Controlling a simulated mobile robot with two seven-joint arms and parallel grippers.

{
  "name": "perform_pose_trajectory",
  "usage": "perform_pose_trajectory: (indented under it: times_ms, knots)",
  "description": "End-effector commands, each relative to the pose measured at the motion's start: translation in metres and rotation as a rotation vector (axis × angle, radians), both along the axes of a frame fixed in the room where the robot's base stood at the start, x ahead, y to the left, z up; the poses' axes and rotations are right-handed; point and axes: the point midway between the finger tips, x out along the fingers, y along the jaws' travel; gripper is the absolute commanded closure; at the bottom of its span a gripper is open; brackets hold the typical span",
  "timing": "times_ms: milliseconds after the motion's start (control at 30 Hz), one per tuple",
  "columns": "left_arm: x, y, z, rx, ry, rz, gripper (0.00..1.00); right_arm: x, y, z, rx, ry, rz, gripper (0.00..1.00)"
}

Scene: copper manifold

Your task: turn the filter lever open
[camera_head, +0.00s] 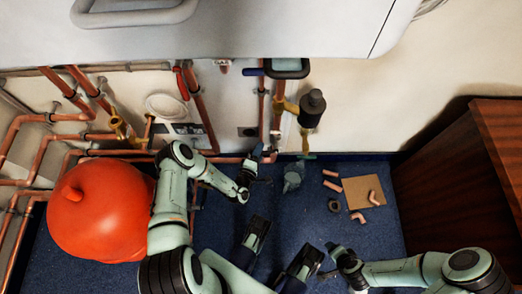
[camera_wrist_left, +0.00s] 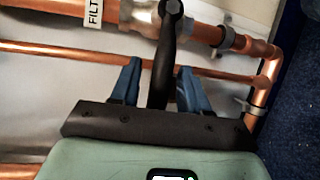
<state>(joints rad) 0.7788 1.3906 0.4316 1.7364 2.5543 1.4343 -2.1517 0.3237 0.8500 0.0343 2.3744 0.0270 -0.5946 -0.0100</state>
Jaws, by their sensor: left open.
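The filter lever (camera_wrist_left: 164,62) is a black handle in the left wrist view. It hangs from a round pivot on a copper pipe, beside a white label (camera_wrist_left: 93,12) of which "FILT" can be read. My left gripper (camera_wrist_left: 160,67) is open, with one blue finger on each side of the lever and a visible gap to each. The lever's lower end is hidden behind the gripper body. In the head view my left gripper (camera_head: 257,160) is low by the wall pipes, and I cannot make out the lever there. My right gripper (camera_head: 333,250) is over the floor, away from the pipes.
A large orange-red tank (camera_head: 98,212) stands left of my left arm. A dark filter body (camera_head: 312,108) hangs on the wall pipes. Copper fittings (camera_head: 332,186) and a tan board (camera_head: 363,192) lie on the blue floor. A wooden cabinet (camera_head: 465,180) bounds the right.

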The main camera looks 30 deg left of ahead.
Motion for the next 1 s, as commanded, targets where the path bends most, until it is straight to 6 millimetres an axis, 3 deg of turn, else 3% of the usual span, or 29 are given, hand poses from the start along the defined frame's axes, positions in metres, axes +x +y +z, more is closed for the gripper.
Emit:
perform_pose_trajectory:
  times_ms: [133,433,567,600,800,1000]
  knots:
    - [0.010,0.002,-0.002,-0.001,0.000,0.000,0.55,0.003,-0.003,-0.005,-0.006,-0.005,-0.006,0.32]
    - [0.012,0.002,-0.001,-0.001,0.000,0.000,0.55,0.003,-0.004,-0.005,-0.007,-0.005,-0.007,0.32]
    - [0.012,0.002,-0.001,-0.001,-0.001,0.000,0.97,0.003,-0.004,-0.005,-0.007,-0.005,-0.007,0.32]
    - [0.012,0.002,-0.001,0.000,-0.001,0.000,1.00,0.003,-0.004,-0.005,-0.007,-0.005,-0.007,0.32]
    - [0.012,0.002,-0.003,-0.020,-0.014,0.001,1.00,0.002,-0.004,-0.006,-0.007,-0.002,-0.006,0.32]
    - [0.013,0.000,-0.017,-0.174,-0.109,0.002,1.00,-0.009,-0.005,-0.019,-0.005,0.036,-0.008,0.32]
